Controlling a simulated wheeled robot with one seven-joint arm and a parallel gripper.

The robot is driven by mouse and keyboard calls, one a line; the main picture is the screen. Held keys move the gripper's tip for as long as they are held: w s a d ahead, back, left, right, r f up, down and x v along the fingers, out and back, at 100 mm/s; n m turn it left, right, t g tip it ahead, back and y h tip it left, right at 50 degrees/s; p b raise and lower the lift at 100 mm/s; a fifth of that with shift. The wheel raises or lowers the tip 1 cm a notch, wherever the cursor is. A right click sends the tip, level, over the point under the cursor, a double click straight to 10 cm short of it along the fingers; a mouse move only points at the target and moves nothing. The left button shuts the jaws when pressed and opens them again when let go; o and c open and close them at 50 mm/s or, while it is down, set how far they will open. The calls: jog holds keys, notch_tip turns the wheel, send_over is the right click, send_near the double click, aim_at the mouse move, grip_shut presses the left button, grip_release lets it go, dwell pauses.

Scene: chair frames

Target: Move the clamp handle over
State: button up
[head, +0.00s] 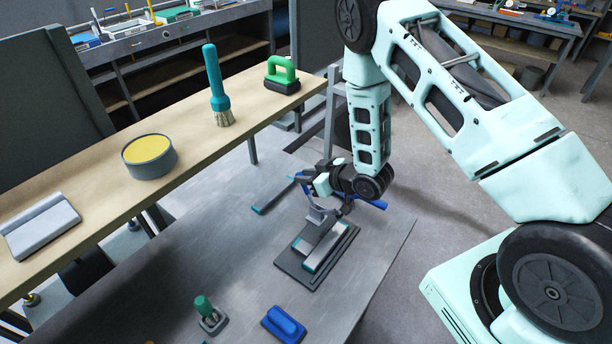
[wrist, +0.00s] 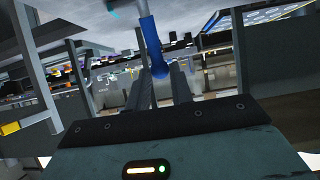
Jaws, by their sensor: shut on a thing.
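The clamp fixture (head: 318,252) stands on the grey workbench (head: 215,265), with a grey arm rising from a dark base plate with pale bars on it. My gripper (head: 325,187) is just above that grey arm and partly hides the clamp. In the wrist view, the blue clamp handle (wrist: 153,48) comes down between the two dark fingers of my gripper (wrist: 161,77), which are shut on it. Blue parts also show beside the gripper in the head view, but I cannot tell which belongs to the handle.
A blue-handled block (head: 284,324) and a green-handled tool (head: 208,314) stand near the bench's front. A raised wooden shelf (head: 105,217) at left holds a brush (head: 216,85), a yellow-topped tin (head: 149,156), a green-handled brush (head: 282,75) and a grey block (head: 40,226).

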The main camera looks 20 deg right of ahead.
jog(key=shift+d, duration=0.1)
jog(key=shift+v, duration=1)
jog(key=shift+s+d+r, duration=0.1)
jog(key=shift+s+d, duration=0.15)
jog(key=shift+s, duration=0.35)
grip_shut()
jog(key=shift+s+d+r, duration=0.15)
jog(key=shift+s+d, duration=0.25)
jog(key=shift+s, duration=0.25)
jog(key=shift+s+d+r, duration=0.2)
jog(key=shift+s+d, duration=0.2)
jog(key=shift+s, duration=0.3)
jog(key=shift+c, duration=0.7)
grip_release()
jog(key=o, duration=0.4)
jog(key=shift+o, duration=0.2)
